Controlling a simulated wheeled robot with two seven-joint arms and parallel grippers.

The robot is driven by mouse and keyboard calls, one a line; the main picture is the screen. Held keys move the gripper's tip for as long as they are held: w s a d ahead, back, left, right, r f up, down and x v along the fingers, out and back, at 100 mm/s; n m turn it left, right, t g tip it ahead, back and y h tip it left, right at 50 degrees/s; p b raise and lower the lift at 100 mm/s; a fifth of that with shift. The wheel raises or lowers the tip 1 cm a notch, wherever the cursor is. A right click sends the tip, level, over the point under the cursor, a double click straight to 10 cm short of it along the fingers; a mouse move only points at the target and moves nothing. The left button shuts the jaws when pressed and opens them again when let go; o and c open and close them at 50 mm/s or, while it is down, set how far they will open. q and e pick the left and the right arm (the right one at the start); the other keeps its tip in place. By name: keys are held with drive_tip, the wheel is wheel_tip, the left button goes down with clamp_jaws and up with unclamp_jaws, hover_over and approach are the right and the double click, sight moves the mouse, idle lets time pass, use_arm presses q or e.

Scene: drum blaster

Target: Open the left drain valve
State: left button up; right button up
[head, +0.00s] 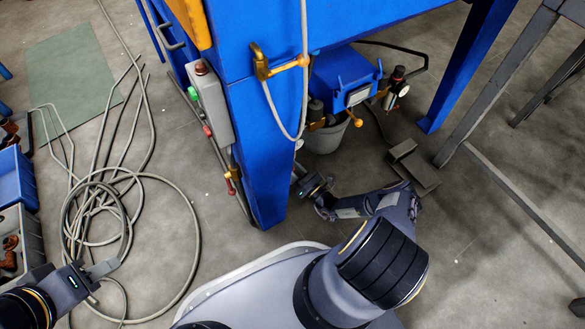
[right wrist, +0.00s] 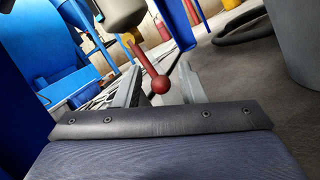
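A red lever with a ball end (right wrist: 155,75) hangs from a yellow fitting under a beige body in the right wrist view. My right gripper (right wrist: 160,90) is open, and the lever's ball shows in the gap between its two grey fingers; I cannot tell whether they touch. In the head view my right gripper (head: 299,172) is partly hidden beside the blue leg. A small red-handled valve (head: 231,180) shows on the leg's left side; I cannot tell whether it is the same lever. My left gripper (head: 98,280) is open and empty at the lower left.
The blue machine leg (head: 255,150) stands close to my right gripper. A grey control box (head: 209,100) is mounted on its left. A grey bucket (head: 325,138) stands under the machine. Coiled hose (head: 100,205) lies on the left floor, near a blue bin (head: 12,178).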

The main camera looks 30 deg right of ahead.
drive_tip(key=p+v, duration=0.1)
drive_tip(key=v, duration=0.7)
drive_tip(key=shift+w, duration=0.1)
idle(0.4)
